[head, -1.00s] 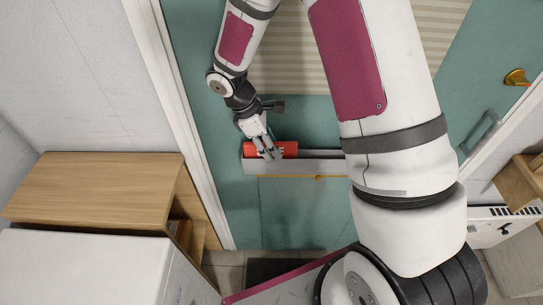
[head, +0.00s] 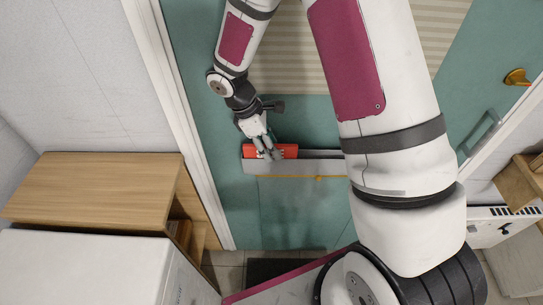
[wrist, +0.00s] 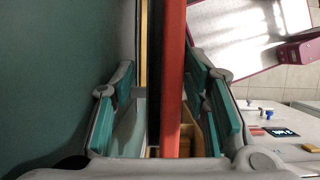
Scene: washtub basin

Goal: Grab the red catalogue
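The red catalogue (head: 290,151) stands in the left end of a long grey holder (head: 315,167) on the teal door. In the wrist view the catalogue (wrist: 172,70) shows as a narrow red edge running between my fingers. My gripper (head: 268,152) reaches down over the catalogue from above, with its fingers at the holder. In the wrist view the gripper (wrist: 165,110) is open, its teal pads on either side of the catalogue. A clear gap shows on the left; the right pad is close to it. The lower parts of the catalogue are hidden in the holder.
The teal door (head: 235,205) has a brass knob (head: 516,77) and a grey handle (head: 481,132) at the right. A wooden-topped cabinet (head: 95,185) and a white appliance (head: 85,270) stand at the left. A wooden shelf (head: 520,185) is at the right.

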